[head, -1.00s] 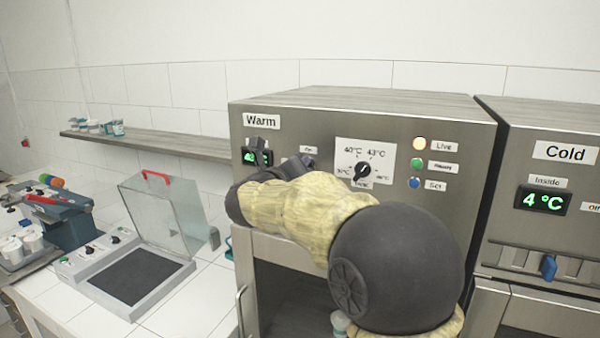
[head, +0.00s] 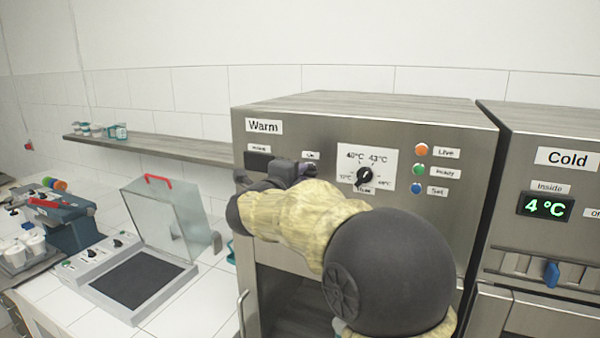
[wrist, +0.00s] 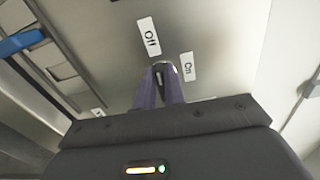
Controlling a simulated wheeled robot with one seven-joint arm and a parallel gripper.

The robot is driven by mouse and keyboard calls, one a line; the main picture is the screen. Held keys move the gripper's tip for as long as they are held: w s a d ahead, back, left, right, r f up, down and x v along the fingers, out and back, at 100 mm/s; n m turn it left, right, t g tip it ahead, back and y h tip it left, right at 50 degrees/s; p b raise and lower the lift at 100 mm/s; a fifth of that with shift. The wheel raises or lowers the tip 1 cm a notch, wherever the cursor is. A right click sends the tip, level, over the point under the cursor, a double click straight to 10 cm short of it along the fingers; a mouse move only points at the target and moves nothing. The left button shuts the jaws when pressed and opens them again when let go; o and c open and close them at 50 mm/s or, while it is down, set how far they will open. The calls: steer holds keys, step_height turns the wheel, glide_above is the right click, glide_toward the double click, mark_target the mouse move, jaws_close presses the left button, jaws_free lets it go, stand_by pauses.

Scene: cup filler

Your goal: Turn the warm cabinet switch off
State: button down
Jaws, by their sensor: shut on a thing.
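The warm cabinet (head: 400,120) is the metal unit with the "Warm" sign (head: 264,126). Its inside display (head: 258,161) is dark, and its Live lamp (head: 421,149) looks dull orange. My gripper (head: 290,172) is at the panel just below the "On" label (head: 310,155), and my arm hides part of the front. In the wrist view the purple fingers of my gripper (wrist: 161,78) are shut on the small dark switch (wrist: 160,73), between the "Off" label (wrist: 149,38) and the "On" label (wrist: 188,66). The switch's exact angle is mostly hidden.
A temperature dial (head: 364,176) and Ready and Set lamps are to the right of my gripper. The cold cabinet (head: 560,130) stands at the right with its display lit at 4 °C. A shelf (head: 160,147) and a clear-lidded machine (head: 140,280) are at the left.

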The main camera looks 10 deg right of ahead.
steer(key=shift+f+n, duration=0.1)
steer(key=shift+n, duration=0.3)
steer(key=c, duration=1.5)
jaws_free()
steer(key=shift+a, duration=0.1)
steer(key=b+v, duration=0.6)
steer(key=v, duration=1.1)
steer(key=shift+s+a, duration=0.1)
steer(key=shift+s, duration=0.1)
